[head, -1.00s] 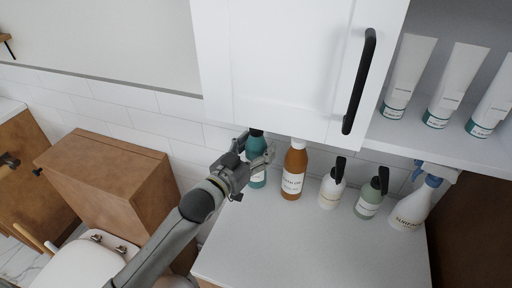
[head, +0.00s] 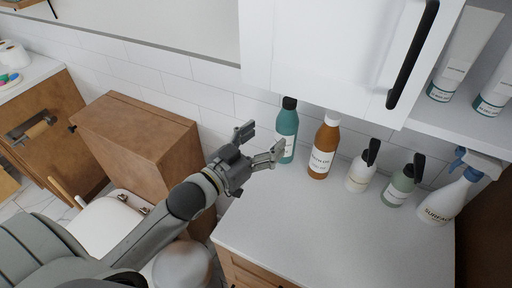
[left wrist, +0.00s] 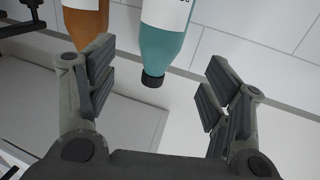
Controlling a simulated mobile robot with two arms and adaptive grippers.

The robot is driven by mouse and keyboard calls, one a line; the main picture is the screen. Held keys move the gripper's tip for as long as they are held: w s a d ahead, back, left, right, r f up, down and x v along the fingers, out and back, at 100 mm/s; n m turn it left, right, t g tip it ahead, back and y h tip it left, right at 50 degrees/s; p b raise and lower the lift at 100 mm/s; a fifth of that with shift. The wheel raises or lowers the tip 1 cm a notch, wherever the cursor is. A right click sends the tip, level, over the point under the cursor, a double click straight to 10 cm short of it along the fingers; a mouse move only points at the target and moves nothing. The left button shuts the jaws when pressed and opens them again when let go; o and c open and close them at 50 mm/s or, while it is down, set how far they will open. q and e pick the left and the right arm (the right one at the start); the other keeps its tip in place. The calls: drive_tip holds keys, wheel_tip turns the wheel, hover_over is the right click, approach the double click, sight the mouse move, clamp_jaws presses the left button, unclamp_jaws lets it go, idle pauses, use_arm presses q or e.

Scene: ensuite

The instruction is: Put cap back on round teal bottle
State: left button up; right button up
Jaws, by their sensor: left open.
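The round teal bottle (head: 287,130) stands upright on the white counter, at its left back part. Its black cap (head: 289,103) sits on top of its neck. In the left wrist view the teal bottle (left wrist: 163,40) appears upside down, with the black cap (left wrist: 152,80) on its end. My left gripper (head: 262,141) is open and empty, just left of the bottle and apart from it. In the left wrist view its fingers (left wrist: 157,90) are spread wide with the cap showing between them. My right gripper is not in view.
A brown bottle (head: 323,150) stands close right of the teal one. White and green pump bottles (head: 361,172) and a spray bottle (head: 448,198) stand farther right. A white cabinet (head: 320,50) hangs above. The counter's front (head: 320,235) is clear.

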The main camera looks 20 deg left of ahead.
use_arm(q)
drive_tip(key=shift+v, duration=1.25)
